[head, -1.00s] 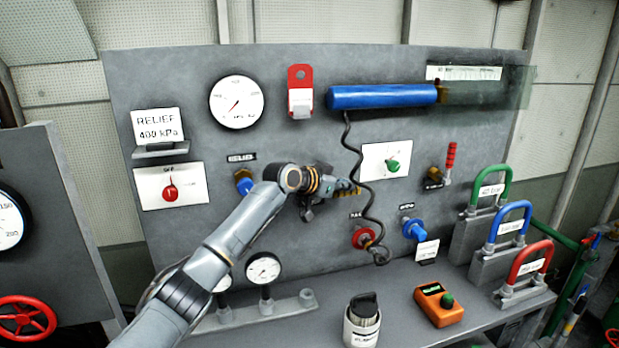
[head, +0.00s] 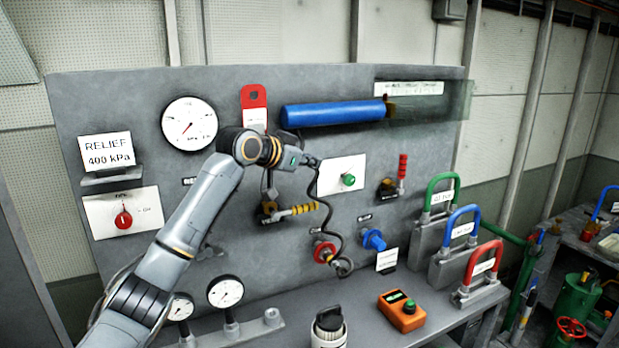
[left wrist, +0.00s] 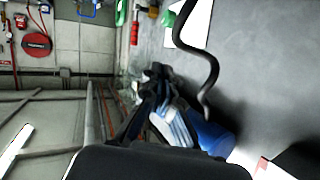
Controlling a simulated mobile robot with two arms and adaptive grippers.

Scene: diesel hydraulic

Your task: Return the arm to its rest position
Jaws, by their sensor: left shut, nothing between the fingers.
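My left arm (head: 190,220) comes in from the lower left and reaches across the front of the grey panel. Its left gripper (head: 310,162) points right, below the blue cylinder (head: 335,112) and near the coiled black cord (head: 322,205). The gripper looks small and dark here, shut and holding nothing. In the left wrist view the dark fingers (left wrist: 155,80) are together, with the blue cylinder (left wrist: 213,138) and the cord (left wrist: 207,70) close by in the picture. The right gripper is not in view.
The yellow-handled valve (head: 297,210) sits below the gripper. The red knob (head: 324,252) and blue knob (head: 373,239) are lower right. An orange box (head: 402,311) and a black-topped canister (head: 329,330) stand on the bench. Coloured padlock-shaped blocks (head: 452,235) stand at right.

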